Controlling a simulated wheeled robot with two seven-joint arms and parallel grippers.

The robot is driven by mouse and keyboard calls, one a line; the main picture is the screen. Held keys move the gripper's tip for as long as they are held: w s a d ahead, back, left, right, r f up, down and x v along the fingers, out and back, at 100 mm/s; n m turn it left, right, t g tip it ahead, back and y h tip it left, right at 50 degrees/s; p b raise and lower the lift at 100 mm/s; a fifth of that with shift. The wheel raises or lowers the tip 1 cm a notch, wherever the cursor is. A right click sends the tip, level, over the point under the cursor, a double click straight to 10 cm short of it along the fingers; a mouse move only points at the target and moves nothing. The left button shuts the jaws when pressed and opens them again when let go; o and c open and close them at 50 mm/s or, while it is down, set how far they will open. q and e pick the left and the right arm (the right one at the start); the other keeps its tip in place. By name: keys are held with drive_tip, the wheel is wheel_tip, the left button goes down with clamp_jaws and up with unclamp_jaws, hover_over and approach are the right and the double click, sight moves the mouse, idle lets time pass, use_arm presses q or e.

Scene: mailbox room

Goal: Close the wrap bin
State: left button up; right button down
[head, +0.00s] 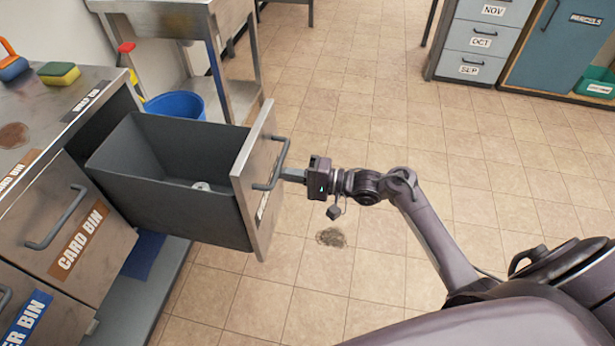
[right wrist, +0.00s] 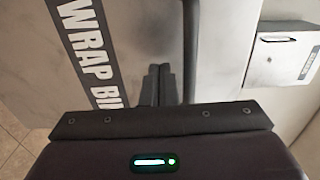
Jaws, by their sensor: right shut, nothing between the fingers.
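The wrap bin (head: 165,178) is a grey drawer-like bin pulled well out of the counter in the head view, with a small white object (head: 201,186) inside. Its metal front panel (head: 259,190) carries a bar handle (head: 275,168). My right gripper (head: 290,174) is shut and empty, with its fingertips at the front panel beside the handle. In the right wrist view the shut fingers (right wrist: 157,88) point at the panel, between the WRAP BIN label (right wrist: 88,55) and the handle (right wrist: 191,50). Whether they touch the panel is unclear. My left gripper is not in view.
The closed card bin (head: 70,235) is beside the wrap bin. A blue bucket (head: 176,104) stands behind the wrap bin, near a metal sink stand (head: 160,22). A yellow sponge (head: 59,74) lies on the counter. The tiled floor (head: 350,110) is mostly clear.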

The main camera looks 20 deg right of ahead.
drive_tip(key=shift+x, duration=0.85)
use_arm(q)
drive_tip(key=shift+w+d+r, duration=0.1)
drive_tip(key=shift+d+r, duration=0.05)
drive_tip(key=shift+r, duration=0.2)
use_arm(e)
drive_tip(key=shift+w+a, duration=0.1)
drive_tip(key=shift+a, duration=0.05)
